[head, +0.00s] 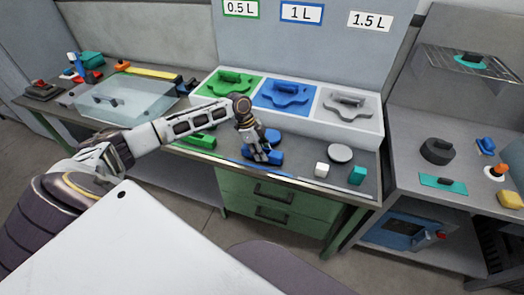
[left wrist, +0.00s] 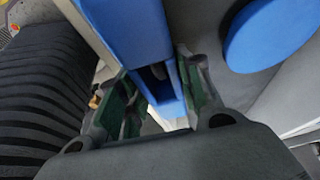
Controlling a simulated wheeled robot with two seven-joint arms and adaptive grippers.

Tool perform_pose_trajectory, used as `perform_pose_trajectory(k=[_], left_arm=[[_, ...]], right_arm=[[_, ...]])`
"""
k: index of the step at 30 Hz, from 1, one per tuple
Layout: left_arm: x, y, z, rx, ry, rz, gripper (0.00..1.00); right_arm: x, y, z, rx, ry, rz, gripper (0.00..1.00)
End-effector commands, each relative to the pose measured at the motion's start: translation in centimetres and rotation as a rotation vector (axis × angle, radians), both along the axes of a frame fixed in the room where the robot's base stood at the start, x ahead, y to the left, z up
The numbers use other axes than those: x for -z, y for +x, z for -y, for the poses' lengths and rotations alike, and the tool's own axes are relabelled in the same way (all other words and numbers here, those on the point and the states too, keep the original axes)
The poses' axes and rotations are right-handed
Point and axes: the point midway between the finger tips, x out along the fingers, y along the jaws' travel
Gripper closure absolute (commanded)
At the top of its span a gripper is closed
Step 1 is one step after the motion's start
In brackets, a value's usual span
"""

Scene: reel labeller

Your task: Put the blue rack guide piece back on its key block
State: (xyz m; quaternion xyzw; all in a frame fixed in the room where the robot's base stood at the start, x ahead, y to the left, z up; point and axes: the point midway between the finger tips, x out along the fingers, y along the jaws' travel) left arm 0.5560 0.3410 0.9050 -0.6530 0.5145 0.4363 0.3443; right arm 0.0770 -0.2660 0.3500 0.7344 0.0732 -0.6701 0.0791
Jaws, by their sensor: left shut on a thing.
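My left gripper (head: 261,157) points down at the front of the bench and is shut on the blue rack guide piece (head: 276,158). In the left wrist view the long, channel-shaped blue piece (left wrist: 152,60) lies between the green-padded fingers (left wrist: 165,100). A dark slot shows in it. The gripper hides part of the piece in the head view, and I cannot tell whether it touches the bench. I cannot clearly pick out the key block. My right gripper is not in view.
A blue disc (head: 272,136) lies just behind the gripper, and a green piece (head: 197,140) to the left. A white block (head: 321,169), grey disc (head: 340,153) and teal block (head: 357,175) stand to the right. The white tray (head: 308,126) with green, blue and grey forms stands behind.

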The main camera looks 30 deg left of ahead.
Motion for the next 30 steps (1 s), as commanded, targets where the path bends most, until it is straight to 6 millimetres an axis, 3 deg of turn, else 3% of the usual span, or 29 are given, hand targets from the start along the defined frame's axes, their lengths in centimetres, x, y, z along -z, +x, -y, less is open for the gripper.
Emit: perform_pose_trajectory(k=[15,16,21,30], left_arm=[[0.51,0.01,0.00,0.000,0.000,0.000,1.00],[0.51,0.01,0.00,0.000,0.000,0.000,0.63],[0.51,0.00,0.00,0.000,0.000,0.000,0.42],[0.58,-0.05,-0.01,0.000,0.001,-0.001,0.40]], right_arm=[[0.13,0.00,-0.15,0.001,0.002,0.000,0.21],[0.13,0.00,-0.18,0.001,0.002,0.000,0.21],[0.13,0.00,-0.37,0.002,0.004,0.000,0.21],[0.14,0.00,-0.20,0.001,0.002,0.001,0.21]])
